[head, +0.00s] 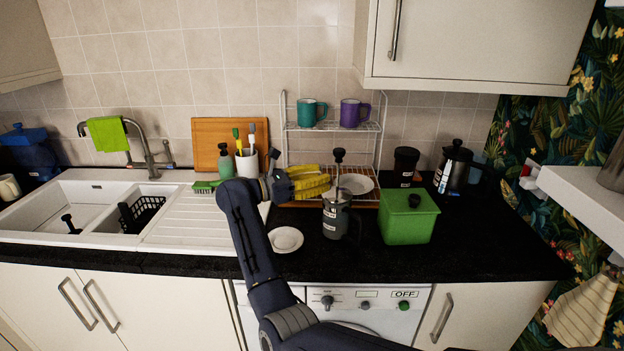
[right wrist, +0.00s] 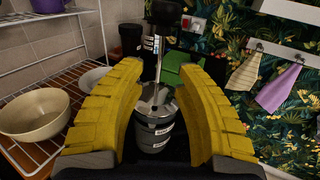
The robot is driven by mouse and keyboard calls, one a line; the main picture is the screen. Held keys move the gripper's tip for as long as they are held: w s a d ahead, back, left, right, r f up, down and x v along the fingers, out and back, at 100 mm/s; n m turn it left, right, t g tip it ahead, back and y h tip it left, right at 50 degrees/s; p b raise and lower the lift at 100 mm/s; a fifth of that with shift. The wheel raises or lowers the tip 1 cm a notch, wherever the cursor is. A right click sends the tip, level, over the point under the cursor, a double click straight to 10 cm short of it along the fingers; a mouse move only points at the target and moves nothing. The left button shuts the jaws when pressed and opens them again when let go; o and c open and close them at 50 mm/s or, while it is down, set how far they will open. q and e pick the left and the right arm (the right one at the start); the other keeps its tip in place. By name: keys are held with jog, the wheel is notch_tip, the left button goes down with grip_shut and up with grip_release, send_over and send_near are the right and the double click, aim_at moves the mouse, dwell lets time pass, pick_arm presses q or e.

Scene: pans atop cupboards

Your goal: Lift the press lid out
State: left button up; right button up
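The press (head: 333,222) is a grey pot with a dark handle, upright on the black worktop. Its lid has a thin rod that rises to a black knob (head: 339,154). In the right wrist view, the metal lid (right wrist: 156,103) sits on the pot, with the knob (right wrist: 164,12) at the top. My right gripper (head: 322,182) has yellow fingers and comes at the rod from the left. In the right wrist view, the fingers (right wrist: 162,68) are spread on either side of the rod, with gaps to both. Whether the tips reach past the rod is unclear. My left gripper is not in view.
A green box (head: 408,222) stands close on the press's right. A wire rack (head: 333,126) with mugs and bowls is behind it. A small saucer (head: 286,240) lies in front on the left.

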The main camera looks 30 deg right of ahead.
aim_at(339, 161)
jog(key=shift+s+d, duration=0.2)
jog(key=shift+d, duration=2.65)
grip_shut()
jog(key=shift+r, duration=0.15)
jog(key=shift+r, duration=1.4)
